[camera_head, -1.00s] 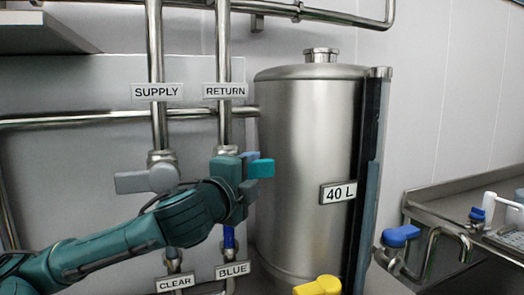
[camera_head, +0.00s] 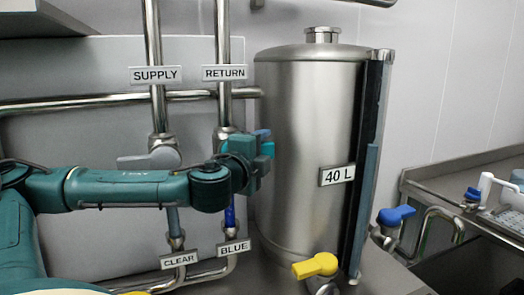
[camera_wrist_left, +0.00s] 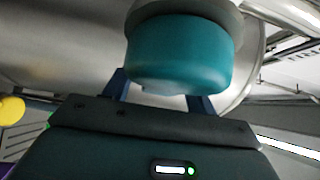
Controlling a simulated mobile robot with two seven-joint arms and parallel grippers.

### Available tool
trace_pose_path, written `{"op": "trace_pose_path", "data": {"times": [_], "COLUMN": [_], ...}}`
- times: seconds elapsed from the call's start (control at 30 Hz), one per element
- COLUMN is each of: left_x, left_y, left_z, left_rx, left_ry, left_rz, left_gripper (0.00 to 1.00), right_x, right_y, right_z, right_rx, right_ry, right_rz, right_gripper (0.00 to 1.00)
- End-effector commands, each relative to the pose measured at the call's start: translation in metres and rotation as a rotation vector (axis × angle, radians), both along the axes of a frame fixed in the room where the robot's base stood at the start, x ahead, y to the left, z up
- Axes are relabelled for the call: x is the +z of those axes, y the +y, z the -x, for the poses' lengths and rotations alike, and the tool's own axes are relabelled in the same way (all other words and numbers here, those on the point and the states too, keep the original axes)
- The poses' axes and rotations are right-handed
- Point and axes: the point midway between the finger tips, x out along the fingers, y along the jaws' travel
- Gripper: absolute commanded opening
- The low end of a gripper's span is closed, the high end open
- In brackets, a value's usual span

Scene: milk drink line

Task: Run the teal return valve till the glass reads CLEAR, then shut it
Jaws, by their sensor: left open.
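The teal return valve handle (camera_head: 267,149) is on the pipe under the RETURN sign (camera_head: 224,73). My left gripper (camera_head: 262,139) is open at this handle and hides much of the valve. In the left wrist view the teal handle (camera_wrist_left: 180,50) fills the top middle, with the blue fingers on either side of its lower part. I cannot tell whether they touch it. The return glass (camera_head: 229,216) below shows blue, and its sign (camera_head: 234,248) reads BLUE. My right gripper is not in view.
The grey supply valve handle (camera_head: 148,160) is just left, behind my arm; the sign below its pipe (camera_head: 180,260) reads CLEAR. A steel tank (camera_head: 300,150) marked 40 L stands close to the right. A yellow handle (camera_head: 315,265) and a blue handle (camera_head: 396,215) are lower right.

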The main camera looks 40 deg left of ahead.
Motion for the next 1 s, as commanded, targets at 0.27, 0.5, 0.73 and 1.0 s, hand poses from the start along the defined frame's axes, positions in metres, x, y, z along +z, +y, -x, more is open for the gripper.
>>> {"op": "trace_pose_path", "data": {"times": [0.27,0.5,0.73,1.0], "left_x": [0.0002,0.0003,0.0003,0.0006], "left_y": [0.0000,-0.0001,-0.0002,0.0020], "left_z": [0.0001,0.0002,0.0002,-0.0005], "left_rx": [0.000,0.000,0.000,-0.002], "left_ry": [0.000,0.000,0.000,-0.009], "left_rz": [0.000,0.000,0.000,0.008], "left_gripper": [0.35,0.15,0.00,0.00], "right_x": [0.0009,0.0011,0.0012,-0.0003], "right_y": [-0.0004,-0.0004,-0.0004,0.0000], "right_z": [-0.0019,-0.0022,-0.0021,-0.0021], "right_rx": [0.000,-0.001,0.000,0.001], "right_ry": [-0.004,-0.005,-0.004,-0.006], "right_rz": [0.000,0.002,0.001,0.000], "right_gripper": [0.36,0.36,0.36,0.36]}}
